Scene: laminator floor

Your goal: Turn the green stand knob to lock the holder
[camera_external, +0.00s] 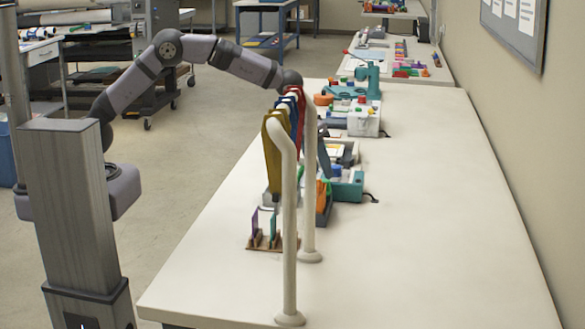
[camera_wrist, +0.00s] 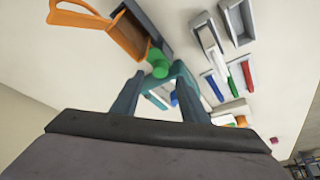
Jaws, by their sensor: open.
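The green knob (camera_wrist: 157,64) shows in the wrist view just beyond my fingertips, roughly in line with the gap between them. An orange holder-like part (camera_wrist: 118,32) lies beside it, by a dark grey tray (camera_wrist: 150,22). In the external view the orange part (camera_external: 322,196) shows low behind the white posts. My gripper (camera_wrist: 160,74) is open with no object held. Its fingers point toward the knob; I cannot tell whether they touch it.
A white post frame (camera_external: 290,235) carrying hanging pieces (camera_external: 272,155) stands in front of my wrist. A small rack with upright plates (camera_external: 265,240) is nearby. Grey bins (camera_wrist: 212,45), a teal box (camera_external: 348,187) and a white bin (camera_external: 364,122) crowd the bench. The bench's right side (camera_external: 440,220) is clear.

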